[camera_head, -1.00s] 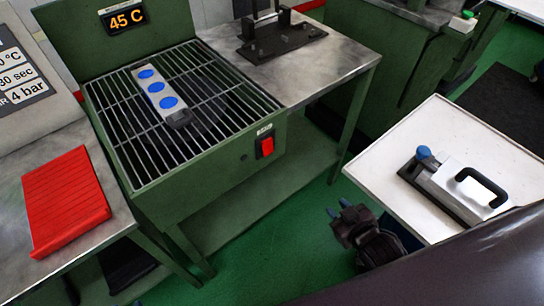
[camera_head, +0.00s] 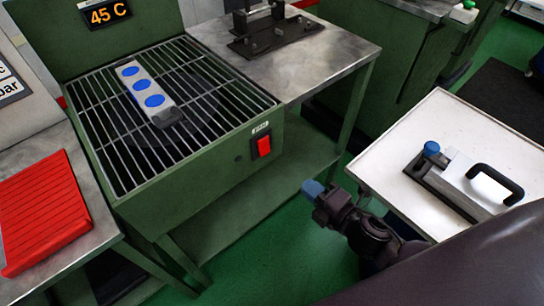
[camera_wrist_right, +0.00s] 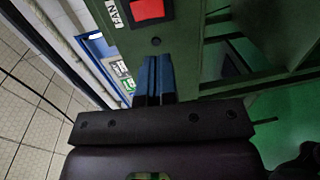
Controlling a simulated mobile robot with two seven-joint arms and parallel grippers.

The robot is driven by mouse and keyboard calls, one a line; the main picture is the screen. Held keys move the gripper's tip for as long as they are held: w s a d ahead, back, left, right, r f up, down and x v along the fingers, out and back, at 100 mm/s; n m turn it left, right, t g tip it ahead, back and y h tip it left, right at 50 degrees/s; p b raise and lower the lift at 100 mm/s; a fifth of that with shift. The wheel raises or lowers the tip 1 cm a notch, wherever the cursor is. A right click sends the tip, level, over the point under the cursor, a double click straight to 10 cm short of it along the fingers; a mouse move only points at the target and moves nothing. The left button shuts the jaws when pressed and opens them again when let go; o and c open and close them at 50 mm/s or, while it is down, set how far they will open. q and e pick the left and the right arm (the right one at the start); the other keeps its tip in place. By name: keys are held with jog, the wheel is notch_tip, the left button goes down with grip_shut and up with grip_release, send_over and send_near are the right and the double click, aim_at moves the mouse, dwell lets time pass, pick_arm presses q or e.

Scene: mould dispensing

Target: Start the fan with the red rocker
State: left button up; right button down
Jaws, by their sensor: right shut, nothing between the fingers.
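The red rocker (camera_head: 264,146) sits on the front right of the green fan station (camera_head: 185,177), below a small label. In the right wrist view the red rocker (camera_wrist_right: 152,9) is at the top edge, beside a label reading FAN. My right gripper (camera_head: 312,188) is in front of the station, to the right of and below the rocker, apart from it. Its blue fingertips (camera_wrist_right: 153,68) are together with nothing between them. My left gripper is in neither view. The fan is mostly hidden under the grille (camera_head: 200,118).
A grey mould with blue discs (camera_head: 131,71) lies on the grille under a 45 C display (camera_head: 106,12). A red mat (camera_head: 42,208) lies on the left bench. A white table (camera_head: 402,141) at right bears a metal tool with a black handle (camera_head: 478,185). Green floor is free between.

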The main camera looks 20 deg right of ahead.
jog(key=b, duration=0.1)
send_near(266, 153)
jog(key=x, duration=0.5)
jog(key=shift+w+a+f, duration=0.1)
jog(key=shift+w+a, duration=0.05)
jog(key=shift+w, duration=0.25)
jog(key=shift+w+a, duration=0.2)
jog(key=shift+w, duration=0.4)
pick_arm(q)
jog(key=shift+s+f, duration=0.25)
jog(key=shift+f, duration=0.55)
pick_arm(e)
jog(key=shift+w, duration=0.2)
jog(key=shift+a, duration=0.1)
jog(key=shift+w+a, duration=0.1)
jog(key=shift+w, duration=0.25)
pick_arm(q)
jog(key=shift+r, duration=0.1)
pick_arm(e)
jog(key=shift+s+f, duration=0.1)
